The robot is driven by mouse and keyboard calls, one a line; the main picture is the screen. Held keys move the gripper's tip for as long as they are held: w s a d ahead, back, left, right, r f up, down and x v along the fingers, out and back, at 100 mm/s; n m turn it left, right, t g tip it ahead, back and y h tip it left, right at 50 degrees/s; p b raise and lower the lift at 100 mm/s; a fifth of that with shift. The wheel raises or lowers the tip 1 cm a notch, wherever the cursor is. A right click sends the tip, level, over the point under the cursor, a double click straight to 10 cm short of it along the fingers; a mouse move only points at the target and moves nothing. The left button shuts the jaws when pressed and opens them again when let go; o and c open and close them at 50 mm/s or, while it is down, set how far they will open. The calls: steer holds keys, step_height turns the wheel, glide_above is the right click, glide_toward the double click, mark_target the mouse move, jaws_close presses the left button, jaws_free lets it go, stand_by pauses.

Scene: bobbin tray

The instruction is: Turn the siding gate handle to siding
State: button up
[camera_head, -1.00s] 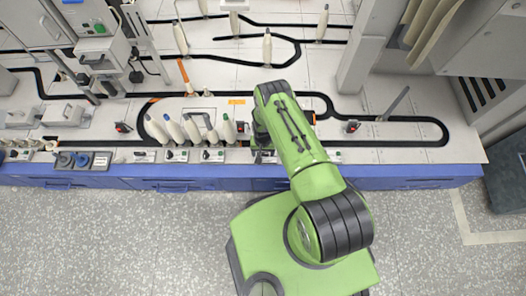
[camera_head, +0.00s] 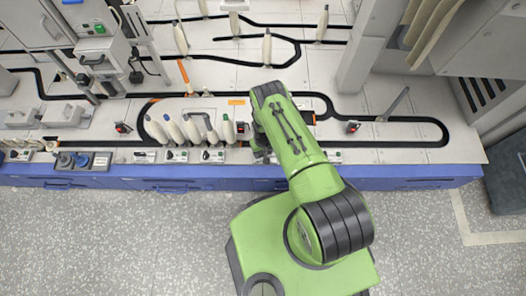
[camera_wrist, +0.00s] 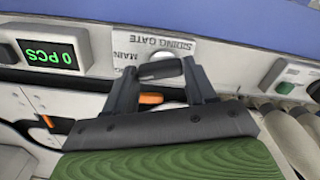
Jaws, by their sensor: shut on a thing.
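The siding gate plate (camera_wrist: 200,50) shows upside down in the wrist view, with the words "SIDING GATE" and "MAIN" readable; other lettering is covered. The dark grey handle (camera_wrist: 160,69) lies in front of it, between the two fingers of my gripper (camera_wrist: 160,72). My gripper is shut on the handle, which lies roughly along the line between the fingertips. In the head view my green arm (camera_head: 290,130) reaches over the table's front edge and hides the gate and handle. Which position the handle points to cannot be told.
A counter (camera_wrist: 52,54) reading "0 PCS" stands left of the plate in the wrist view. Several cone bobbins (camera_head: 192,130) stand left of my arm in the head view. An orange part (camera_wrist: 150,98) shows just behind the handle. Track right of my arm is mostly clear.

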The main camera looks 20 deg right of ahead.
steer(key=n, duration=0.4)
steer(key=shift+w+n, duration=0.1)
steer(key=shift+n, duration=2.1)
steer(key=o, duration=1)
steer(key=shift+o, duration=0.2)
step_height(320, 180, up, 16)
steer(key=p, duration=0.6)
steer(key=shift+f, duration=0.15)
